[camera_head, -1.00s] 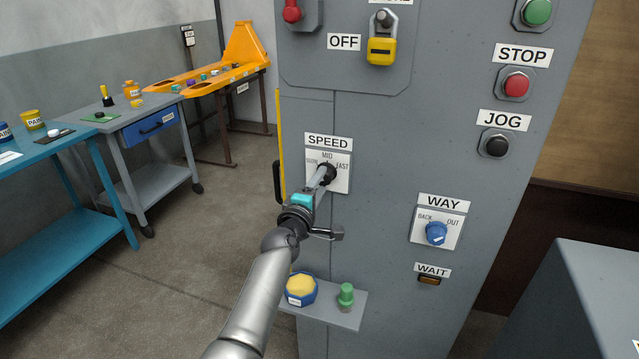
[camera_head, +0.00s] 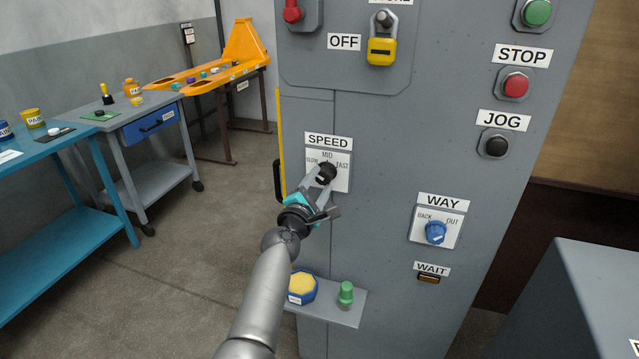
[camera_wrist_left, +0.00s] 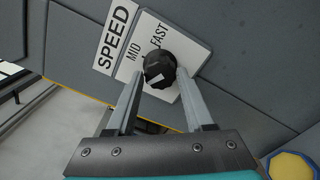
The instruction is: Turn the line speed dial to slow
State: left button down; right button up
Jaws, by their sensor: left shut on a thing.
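The speed dial is a round black knob (camera_head: 326,173) on a white plate (camera_head: 343,180) below the SPEED label, on the grey cabinet front. MID is printed above it, FAST to its right and SLOW to its left, partly covered. My left gripper (camera_head: 322,176) is shut on the knob, with a finger on either side. In the left wrist view the knob (camera_wrist_left: 159,69) sits between the fingertips, and a pale mark shows on its face. I cannot tell which word the dial points to. My right gripper is not in view.
The WAY knob (camera_head: 436,233), blue, is lower right. The black JOG button (camera_head: 496,145) and red STOP button (camera_head: 516,84) are at the upper right.

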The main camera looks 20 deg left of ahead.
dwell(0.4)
pick_arm(q)
jog(key=shift+c, duration=1.4)
grip_release()
jog(key=shift+s, duration=0.1)
jog(key=shift+s+p, duration=0.3)
jog(key=shift+s, duration=0.2)
jog(key=s+p, duration=0.2)
jog(key=s, duration=1.2)
jog(key=shift+a, duration=0.2)
